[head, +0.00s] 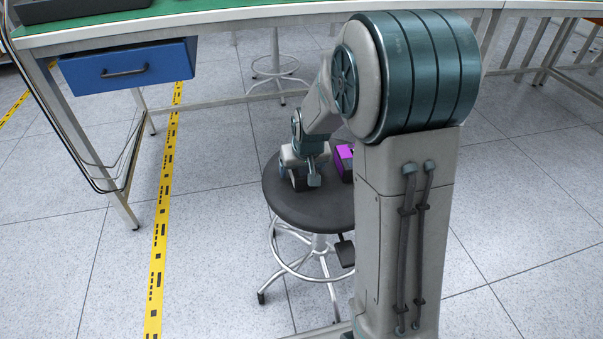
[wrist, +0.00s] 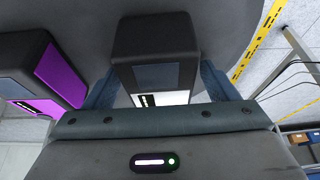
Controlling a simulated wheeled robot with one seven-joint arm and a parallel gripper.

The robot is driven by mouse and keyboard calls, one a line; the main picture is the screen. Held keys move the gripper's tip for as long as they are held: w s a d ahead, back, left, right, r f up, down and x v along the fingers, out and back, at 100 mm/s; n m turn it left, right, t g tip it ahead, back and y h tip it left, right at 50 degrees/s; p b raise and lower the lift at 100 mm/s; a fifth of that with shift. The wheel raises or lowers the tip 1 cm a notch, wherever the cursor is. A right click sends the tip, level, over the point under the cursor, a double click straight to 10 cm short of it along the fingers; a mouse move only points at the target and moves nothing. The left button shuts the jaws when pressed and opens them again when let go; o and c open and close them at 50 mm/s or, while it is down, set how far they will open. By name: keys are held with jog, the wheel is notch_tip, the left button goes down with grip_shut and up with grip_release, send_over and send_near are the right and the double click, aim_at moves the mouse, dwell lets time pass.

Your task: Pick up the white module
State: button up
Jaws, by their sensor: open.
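The white module (wrist: 150,44) is a dark grey box with a white face low on its near side in the wrist view. It lies on the dark round stool seat (head: 310,212). My gripper (wrist: 157,74) is open, with one blue finger on each side of the white module. Whether the fingers touch it I cannot tell. In the head view my gripper (head: 301,182) is low over the seat's left part, and I cannot make out the white module there.
A purple module (head: 344,160) sits on the seat right of my gripper; it shows at the left in the wrist view (wrist: 62,77). A green-topped workbench (head: 110,17) with a blue drawer (head: 128,68) stands behind. Yellow tape (head: 163,220) marks the floor at left.

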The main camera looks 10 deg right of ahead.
jog(key=shift+f, duration=0.2)
dwell(0.5)
jog(key=c, duration=1.2)
